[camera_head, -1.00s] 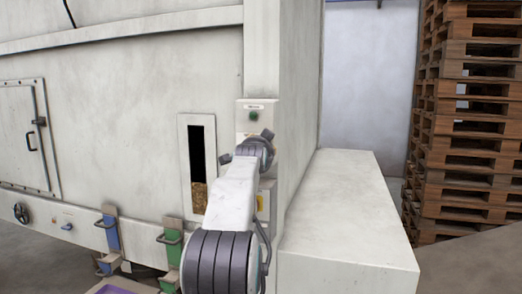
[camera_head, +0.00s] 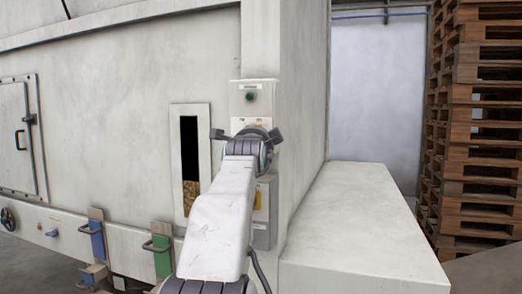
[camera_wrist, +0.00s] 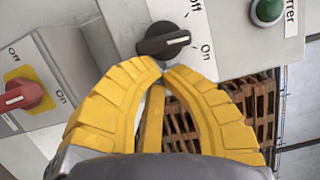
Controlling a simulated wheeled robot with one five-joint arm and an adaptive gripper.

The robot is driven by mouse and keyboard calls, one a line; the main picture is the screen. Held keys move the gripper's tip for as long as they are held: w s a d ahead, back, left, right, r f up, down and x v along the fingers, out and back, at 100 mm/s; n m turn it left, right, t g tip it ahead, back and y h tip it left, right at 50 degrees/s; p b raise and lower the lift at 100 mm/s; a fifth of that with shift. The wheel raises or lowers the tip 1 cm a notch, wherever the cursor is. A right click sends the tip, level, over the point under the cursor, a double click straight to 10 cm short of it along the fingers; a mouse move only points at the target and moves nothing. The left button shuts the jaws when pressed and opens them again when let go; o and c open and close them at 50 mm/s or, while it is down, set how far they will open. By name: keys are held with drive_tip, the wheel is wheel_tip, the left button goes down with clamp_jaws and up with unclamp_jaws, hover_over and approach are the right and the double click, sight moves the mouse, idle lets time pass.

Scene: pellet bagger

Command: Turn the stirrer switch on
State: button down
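The stirrer switch is a black rotary knob (camera_wrist: 163,42) on a pale panel, with "Off" and "On" marked beside it. Its white pointer line points right in the wrist view, nearer "On" than "Off". A green lamp (camera_wrist: 268,10) and a label ending in "rrer" are at upper right; the lamp also shows in the head view (camera_head: 250,96). My gripper (camera_wrist: 163,69) has yellow fingers whose tips come together just below the knob, with nothing visible between them. I cannot tell whether they touch it. In the head view my arm hides the knob.
A red knob (camera_wrist: 22,95) on a yellow plate, with its own Off and On marks, sits on a grey box at left. A low pale block (camera_head: 365,235) stands right of the panel. Stacked wooden pallets (camera_head: 480,120) are at far right.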

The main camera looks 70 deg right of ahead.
drive_tip(key=shift+w+a+f+m+b, duration=0.1)
drive_tip(key=shift+w+f+m+b, duration=0.05)
drive_tip(key=shift+f+m+b, duration=0.3)
drive_tip(key=shift+w+f+b, duration=0.15)
drive_tip(key=shift+w+b, duration=0.15)
drive_tip(key=shift+f, duration=0.15)
idle(1.9)
